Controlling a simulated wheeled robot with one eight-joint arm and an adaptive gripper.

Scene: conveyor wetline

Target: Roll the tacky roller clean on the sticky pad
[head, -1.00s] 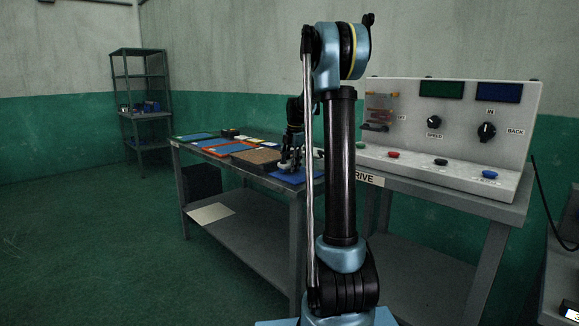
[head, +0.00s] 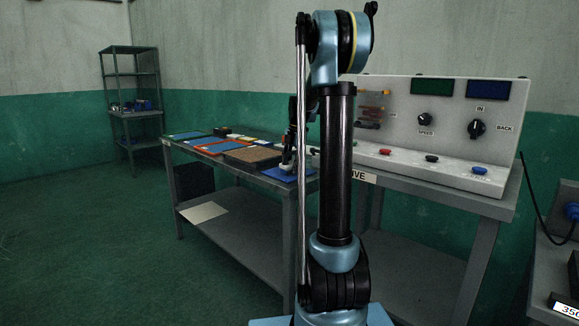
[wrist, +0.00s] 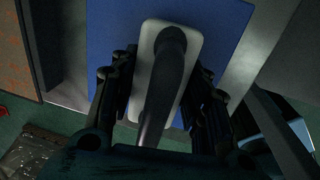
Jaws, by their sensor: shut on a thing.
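My gripper (wrist: 166,75) points down and is shut on a dark handle with a pale, rounded rectangular body, which I take for the tacky roller (wrist: 148,45). The pale body is over the blue pad (wrist: 108,35); I cannot tell whether it touches the pad. In the head view the blue pad (head: 282,175) lies at the near right end of the bench, with my gripper (head: 288,163) low over it. My arm's column hides part of the pad there. The underside of the roller is hidden.
A brown-topped block (head: 253,155) lies left of the pad, then an orange-rimmed tray (head: 205,150) and other flat items. A control panel (head: 440,140) with knobs and buttons stands to the right. A shelf rack (head: 130,90) stands back left. The floor at left is clear.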

